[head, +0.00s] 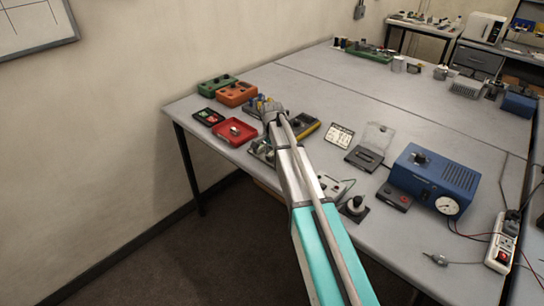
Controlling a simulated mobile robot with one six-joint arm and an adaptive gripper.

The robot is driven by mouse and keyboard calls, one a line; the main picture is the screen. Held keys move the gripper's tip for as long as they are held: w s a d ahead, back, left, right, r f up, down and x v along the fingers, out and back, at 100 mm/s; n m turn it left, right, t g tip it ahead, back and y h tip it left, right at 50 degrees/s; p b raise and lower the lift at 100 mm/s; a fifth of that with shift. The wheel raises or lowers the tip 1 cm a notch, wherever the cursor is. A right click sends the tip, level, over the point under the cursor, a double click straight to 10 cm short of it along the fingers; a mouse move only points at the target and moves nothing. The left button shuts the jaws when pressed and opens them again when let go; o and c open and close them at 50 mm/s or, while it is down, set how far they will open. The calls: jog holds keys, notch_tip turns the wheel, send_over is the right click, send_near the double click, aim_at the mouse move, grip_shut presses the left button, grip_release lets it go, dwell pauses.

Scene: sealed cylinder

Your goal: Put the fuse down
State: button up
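My arm reaches from the bottom of the head view over the near part of the grey table. My gripper (270,114) is at the arm's far end, close to a cluster of small parts. It is small and seen from behind, so I cannot tell whether its fingers are open or shut, or whether they hold anything. I cannot make out the fuse; it may be hidden by the gripper. A red tray (222,134) with a small pale and dark item (235,130) in it lies left of my gripper.
Green (216,85) and orange (237,94) boxes stand behind the red tray. A small dark box (208,117) sits left of it. Right of my arm are an open grey case (366,157), a blue device with a gauge (437,177) and a power strip (502,243).

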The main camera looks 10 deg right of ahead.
aim_at(272, 152)
grip_shut()
jog(key=shift+r, duration=0.2)
notch_tip(272, 152, up, 3)
jog(key=p, duration=0.3)
jog(key=shift+f, duration=0.1)
jog(key=s+r+p, duration=0.9)
jog(key=s+p, duration=0.1)
jog(key=s, duration=0.4)
jog(key=shift+r, duration=0.4)
